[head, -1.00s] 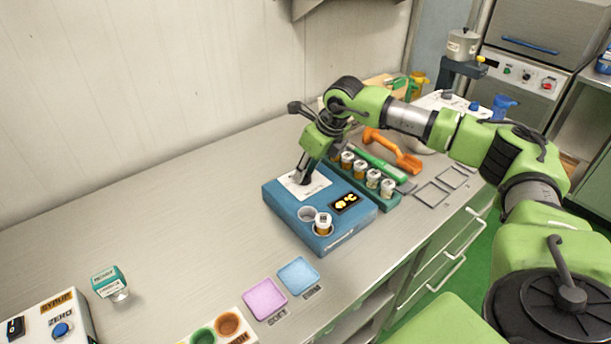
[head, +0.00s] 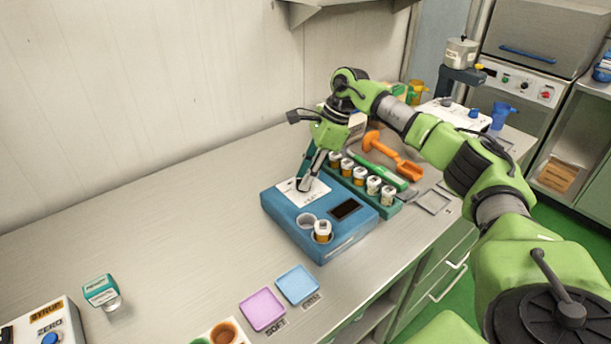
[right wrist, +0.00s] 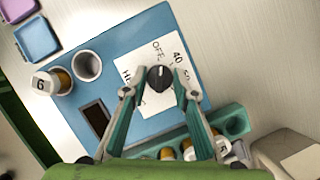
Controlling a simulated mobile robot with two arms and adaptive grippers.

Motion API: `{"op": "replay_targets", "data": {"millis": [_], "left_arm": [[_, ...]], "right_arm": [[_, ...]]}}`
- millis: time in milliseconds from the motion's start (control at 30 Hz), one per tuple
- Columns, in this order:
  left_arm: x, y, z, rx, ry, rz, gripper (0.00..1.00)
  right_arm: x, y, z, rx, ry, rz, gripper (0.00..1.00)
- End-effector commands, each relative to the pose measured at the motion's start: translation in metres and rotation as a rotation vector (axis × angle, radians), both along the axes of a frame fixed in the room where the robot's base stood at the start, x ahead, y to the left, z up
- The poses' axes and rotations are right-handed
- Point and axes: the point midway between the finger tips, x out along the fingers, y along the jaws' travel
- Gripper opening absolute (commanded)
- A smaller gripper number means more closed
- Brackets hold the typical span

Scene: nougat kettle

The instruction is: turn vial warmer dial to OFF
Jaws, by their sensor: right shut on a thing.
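The blue vial warmer (head: 335,242) stands on the bench with a white label plate (head: 316,189) and a dark, blank display (head: 344,210). In the right wrist view its black dial (right wrist: 159,78) sits on the plate, near the printed OFF and 40; its pale mark points up towards OFF. My right gripper (head: 303,186) reaches down to the plate and is shut on the dial, with fingers (right wrist: 155,92) on both sides of it. In the head view the fingers hide most of the dial. One vial (head: 322,231) stands in a warmer well; the other well (head: 307,220) is empty. My left gripper is not in view.
A green rack (head: 388,211) of several vials stands close behind the warmer, with an orange scoop (head: 408,169) beyond it. Purple (head: 262,309) and blue (head: 297,285) pads lie in front. The bench left of the warmer is mostly clear.

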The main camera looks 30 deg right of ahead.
Motion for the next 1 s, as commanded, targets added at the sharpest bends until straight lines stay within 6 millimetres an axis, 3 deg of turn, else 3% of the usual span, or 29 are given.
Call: {"op": "replay_targets", "data": {"millis": [300, 833, 867, 900, 1000], "left_arm": [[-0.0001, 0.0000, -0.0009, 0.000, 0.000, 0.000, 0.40], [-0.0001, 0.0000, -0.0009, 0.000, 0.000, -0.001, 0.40], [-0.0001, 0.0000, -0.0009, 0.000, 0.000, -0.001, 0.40], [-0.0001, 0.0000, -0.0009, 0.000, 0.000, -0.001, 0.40], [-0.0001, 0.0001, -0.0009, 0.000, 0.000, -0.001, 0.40]], "right_arm": [[0.0015, -0.0012, 0.0011, -0.001, -0.003, 0.110, 0.05], [0.0017, -0.0013, 0.0014, -0.003, -0.005, 0.131, 0.05], [0.0016, -0.0013, 0.0014, -0.003, -0.005, 0.131, 0.34], [0.0016, -0.0013, 0.0014, -0.003, -0.005, 0.131, 0.42], [0.0014, -0.0011, 0.0011, -0.002, -0.004, 0.130, 0.42]]}}
